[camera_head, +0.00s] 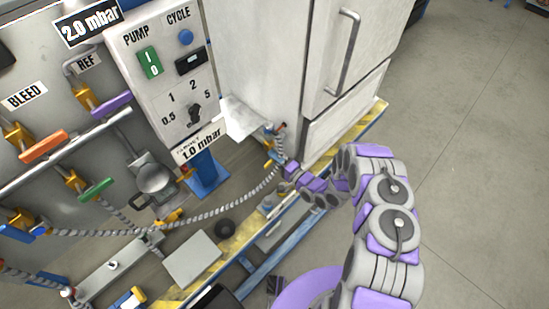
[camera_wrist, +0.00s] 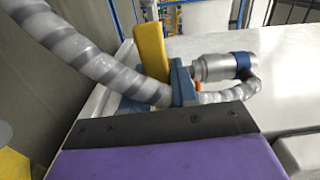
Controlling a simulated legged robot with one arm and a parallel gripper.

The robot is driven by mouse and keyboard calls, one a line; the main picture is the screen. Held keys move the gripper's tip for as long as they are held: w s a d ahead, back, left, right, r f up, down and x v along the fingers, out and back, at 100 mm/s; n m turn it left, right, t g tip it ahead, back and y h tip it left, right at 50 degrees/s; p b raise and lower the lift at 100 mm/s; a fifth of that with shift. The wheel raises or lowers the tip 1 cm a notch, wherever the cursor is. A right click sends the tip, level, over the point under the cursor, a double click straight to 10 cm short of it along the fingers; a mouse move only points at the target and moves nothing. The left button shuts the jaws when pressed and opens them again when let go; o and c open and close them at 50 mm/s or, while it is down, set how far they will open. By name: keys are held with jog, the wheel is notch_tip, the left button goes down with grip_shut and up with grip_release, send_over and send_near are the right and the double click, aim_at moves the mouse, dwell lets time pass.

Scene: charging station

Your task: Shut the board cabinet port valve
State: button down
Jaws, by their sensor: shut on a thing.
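The board cabinet port valve (camera_head: 271,152) is at the near lower corner of the white cabinet, where a grey striped hose (camera_head: 232,209) ends. In the wrist view it shows a yellow lever (camera_wrist: 152,50) standing up, a blue body (camera_wrist: 183,84) and a silver fitting with a blue band (camera_wrist: 214,68). The thick hose (camera_wrist: 85,50) comes in from the upper left. My gripper (camera_head: 288,171) is at the valve, shut on part of it. Its purple and black body (camera_wrist: 160,140) fills the bottom of the wrist view and hides the contact.
The white cabinet (camera_head: 265,60) with a vertical handle stands behind the valve. A control panel (camera_head: 163,75) with knob and switches is to its left. Several coloured valve handles (camera_head: 45,146) line the left wall. A yellow-edged platform (camera_head: 240,240) runs below; the floor at right (camera_head: 470,130) is clear.

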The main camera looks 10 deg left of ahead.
jog(key=shift+d+f+m, duration=0.1)
jog(key=shift+d+m, duration=0.1)
jog(key=shift+m, duration=0.2)
jog(key=shift+w, duration=0.1)
jog(key=c, duration=1)
grip_release()
jog(key=shift+o, duration=0.2)
jog(key=p+v, duration=0.1)
jog(key=v, duration=1.6)
jog(key=shift+d, duration=0.2)
